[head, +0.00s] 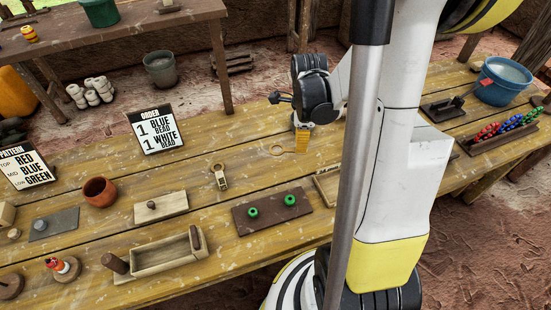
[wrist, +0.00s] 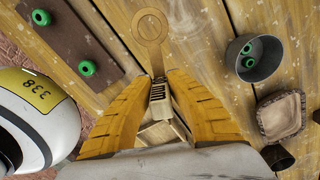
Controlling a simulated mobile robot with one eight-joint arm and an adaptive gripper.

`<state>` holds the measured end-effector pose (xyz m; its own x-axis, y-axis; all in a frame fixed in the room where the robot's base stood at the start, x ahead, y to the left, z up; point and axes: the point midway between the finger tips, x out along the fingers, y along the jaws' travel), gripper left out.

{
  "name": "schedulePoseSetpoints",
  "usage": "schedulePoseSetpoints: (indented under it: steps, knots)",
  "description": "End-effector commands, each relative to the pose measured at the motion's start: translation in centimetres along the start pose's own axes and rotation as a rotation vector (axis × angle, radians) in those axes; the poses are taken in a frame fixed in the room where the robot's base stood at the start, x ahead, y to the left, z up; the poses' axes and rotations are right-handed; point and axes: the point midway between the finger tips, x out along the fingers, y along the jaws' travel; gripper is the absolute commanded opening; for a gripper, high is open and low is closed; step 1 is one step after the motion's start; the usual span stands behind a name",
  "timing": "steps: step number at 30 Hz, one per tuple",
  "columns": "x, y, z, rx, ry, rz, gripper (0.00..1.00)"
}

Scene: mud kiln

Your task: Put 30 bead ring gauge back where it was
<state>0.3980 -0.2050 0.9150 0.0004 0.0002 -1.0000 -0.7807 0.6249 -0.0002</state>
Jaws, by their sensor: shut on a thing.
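My gripper (head: 302,139) shows in the head view over the middle of the table, beyond the brown board. In the wrist view its yellow fingers (wrist: 159,82) are shut on the handle of a flat wooden ring gauge (wrist: 150,27). The gauge's round ring points away from the fingers, and its handle carries dark marks. The held ring also shows in the head view (head: 283,150), just left of the fingers. I cannot tell whether it touches the table. I cannot read a 30 on either.
A brown board (head: 245,226) with two green beads is in front of the gripper. A pale tray (head: 322,181) is partly behind my arm. A grey cup (wrist: 243,70) with green beads and a tan dish (wrist: 281,115) stand right in the wrist view. Bare planks surround the held ring.

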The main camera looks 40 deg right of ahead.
Motion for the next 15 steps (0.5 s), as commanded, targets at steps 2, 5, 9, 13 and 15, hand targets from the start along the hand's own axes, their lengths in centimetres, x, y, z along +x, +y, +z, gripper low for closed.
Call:
schedulePoseSetpoints:
  steps: [2, 5, 9, 13, 15]
  knots:
    - [1.7, -0.4, 2.1, -0.006, 0.000, 0.000, 0.00]
    - [2.9, -0.8, 4.2, -0.007, 0.000, 0.000, 0.00]
    - [3.8, -1.1, 5.9, -0.003, 0.000, 0.000, 0.00]
    - [4.3, -1.2, 6.4, -0.003, 0.000, 0.000, 0.00]
    - [5.0, -1.2, 6.4, -0.002, 0.000, 0.000, 0.00]
